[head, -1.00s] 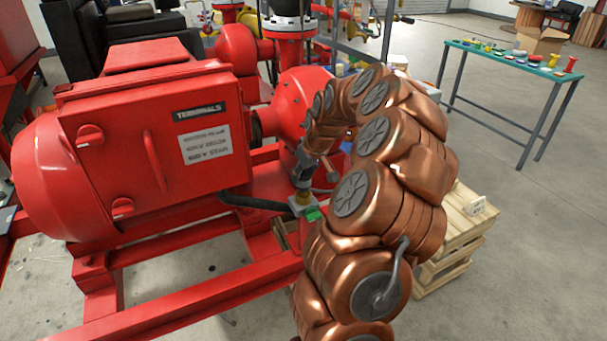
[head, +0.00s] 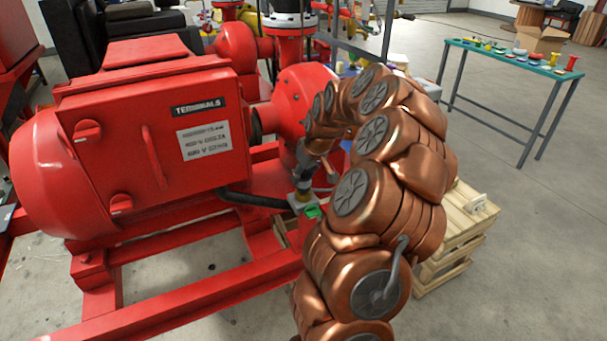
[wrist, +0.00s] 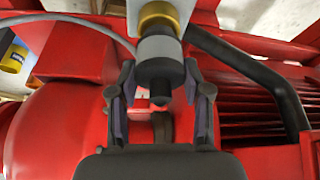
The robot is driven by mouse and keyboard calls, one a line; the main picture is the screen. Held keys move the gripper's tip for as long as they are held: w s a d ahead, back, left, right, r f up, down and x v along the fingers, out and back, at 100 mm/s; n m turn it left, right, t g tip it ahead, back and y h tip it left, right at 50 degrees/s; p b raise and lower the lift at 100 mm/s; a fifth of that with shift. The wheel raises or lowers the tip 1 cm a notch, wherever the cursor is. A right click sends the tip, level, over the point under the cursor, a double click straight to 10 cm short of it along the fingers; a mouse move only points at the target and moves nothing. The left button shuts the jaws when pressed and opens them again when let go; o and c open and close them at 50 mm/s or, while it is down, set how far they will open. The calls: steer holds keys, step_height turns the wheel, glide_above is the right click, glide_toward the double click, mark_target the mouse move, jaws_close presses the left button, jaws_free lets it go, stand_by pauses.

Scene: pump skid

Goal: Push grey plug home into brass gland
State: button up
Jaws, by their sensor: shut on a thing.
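The plug (wrist: 160,49), a light grey band with a dark body and tapered tip, stands in line with the brass gland (wrist: 157,17) in the wrist view. Its grey end meets the gland, with some brass still showing; how deep it sits is hidden. My gripper (wrist: 160,76) is shut on the plug, one finger on each side of its dark part. In the head view my gripper (head: 303,176) is just above the small pale box (head: 301,202) that bears the gland, and the plug is too small to make out clearly.
A black hose (head: 252,201) runs to the box; it also shows in the wrist view (wrist: 250,70). A green piece (head: 313,211) is beside the box. The red motor (head: 150,150) stands close on the left, and red skid rails (head: 190,305) run below. A wooden crate (head: 465,225) stands right.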

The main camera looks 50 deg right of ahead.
steer(key=shift+f+b, duration=0.65)
steer(key=shift+f, duration=0.4)
stand_by(0.4)
steer(key=o, duration=1.4)
steer(key=shift+c, duration=0.2)
steer(key=shift+r, duration=0.1)
steer(key=v, duration=1.2)
